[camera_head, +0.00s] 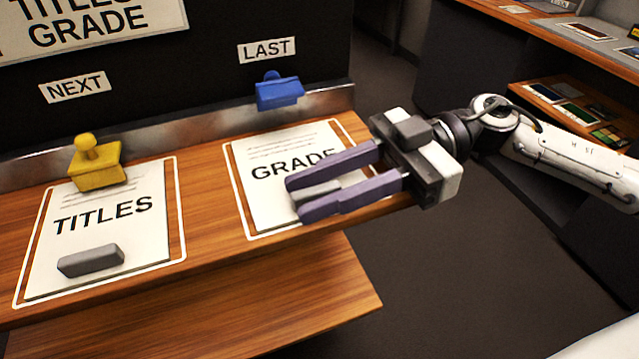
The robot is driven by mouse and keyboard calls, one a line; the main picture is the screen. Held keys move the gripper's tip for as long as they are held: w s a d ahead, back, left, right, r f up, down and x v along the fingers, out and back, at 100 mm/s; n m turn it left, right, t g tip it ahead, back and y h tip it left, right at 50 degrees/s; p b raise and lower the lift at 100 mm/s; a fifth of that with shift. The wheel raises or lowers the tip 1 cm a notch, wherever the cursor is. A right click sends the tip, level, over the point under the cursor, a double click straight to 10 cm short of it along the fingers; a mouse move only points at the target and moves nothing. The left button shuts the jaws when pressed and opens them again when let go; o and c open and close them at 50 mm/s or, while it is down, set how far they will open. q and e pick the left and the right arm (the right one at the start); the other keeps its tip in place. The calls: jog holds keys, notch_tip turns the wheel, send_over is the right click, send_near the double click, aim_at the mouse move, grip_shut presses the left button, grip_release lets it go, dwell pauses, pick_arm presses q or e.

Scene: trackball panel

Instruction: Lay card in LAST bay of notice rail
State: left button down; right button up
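The white GRADE card (262,195) lies in the bay under the LAST label (266,49), inside or nearly inside its white outline. A grey grip block (318,191) sits on its lower right part. My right gripper (294,197) comes in from the right above this card. Its two purple fingers are apart, one on each side of the block. I cannot tell whether they press on it. They hide the card's right part and lower right corner. The TITLES card (100,215) lies in the bay under the NEXT label (75,86). My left gripper is not in view.
A yellow knobbed block (97,168) stands at the top of the NEXT bay, and a blue one (279,92) above the LAST bay. A grey block (90,261) lies on the TITLES card. A lower wooden shelf (300,295) is clear. Wooden shelving stands at the back right.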

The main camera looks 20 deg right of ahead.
jog(key=shift+r, duration=0.15)
jog(key=d, duration=0.4)
jog(key=d+r, duration=0.1)
jog(key=d, duration=0.3)
jog(key=d+r+b, duration=0.1)
jog(key=d, duration=0.3)
jog(key=shift+w, duration=0.2)
jog(key=shift+a, duration=0.1)
